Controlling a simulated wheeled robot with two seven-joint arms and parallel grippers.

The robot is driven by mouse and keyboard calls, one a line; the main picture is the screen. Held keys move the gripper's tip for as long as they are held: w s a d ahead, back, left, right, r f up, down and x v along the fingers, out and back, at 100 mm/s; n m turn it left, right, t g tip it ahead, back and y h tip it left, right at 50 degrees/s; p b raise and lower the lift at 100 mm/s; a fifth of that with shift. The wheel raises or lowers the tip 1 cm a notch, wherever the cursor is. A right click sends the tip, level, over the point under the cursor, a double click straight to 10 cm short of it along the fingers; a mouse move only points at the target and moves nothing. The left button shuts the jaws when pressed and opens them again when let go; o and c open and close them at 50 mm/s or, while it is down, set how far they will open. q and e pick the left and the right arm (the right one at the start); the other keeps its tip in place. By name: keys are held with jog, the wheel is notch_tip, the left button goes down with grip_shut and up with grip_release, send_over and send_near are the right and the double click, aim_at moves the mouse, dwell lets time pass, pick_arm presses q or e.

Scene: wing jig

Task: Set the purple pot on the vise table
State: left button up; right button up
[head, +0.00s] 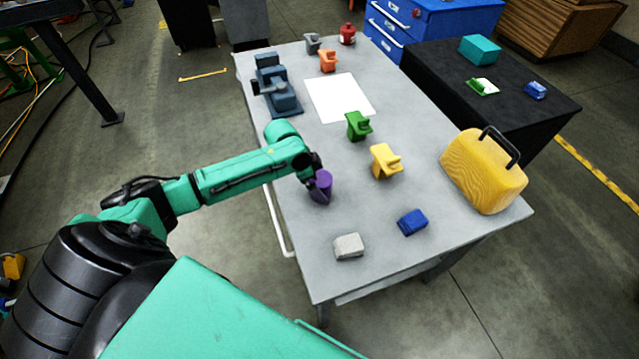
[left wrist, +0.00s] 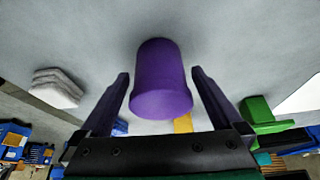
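The purple pot (head: 323,184) is at the near left part of the grey vise table (head: 285,165), close to its left edge. It appears upright on the tabletop. My left gripper (head: 317,186) is at the pot, partly covering it in the head view. In the left wrist view the pot (left wrist: 161,80) is between the two fingers of my left gripper (left wrist: 160,76), with a visible gap on each side, so the gripper looks open. The blue-grey vise (head: 280,92) stands at the table's far left. My right gripper is not in view.
A grey block (head: 348,246), blue block (head: 412,222), yellow piece (head: 385,161), green piece (head: 357,126), white sheet (head: 340,97) and yellow case (head: 482,172) are on the table. Orange, grey and red items sit at its far end. A black table (head: 540,110) is at right.

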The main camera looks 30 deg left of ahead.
pick_arm(q)
jog(key=v, duration=1.2)
jog(key=shift+b, duration=0.35)
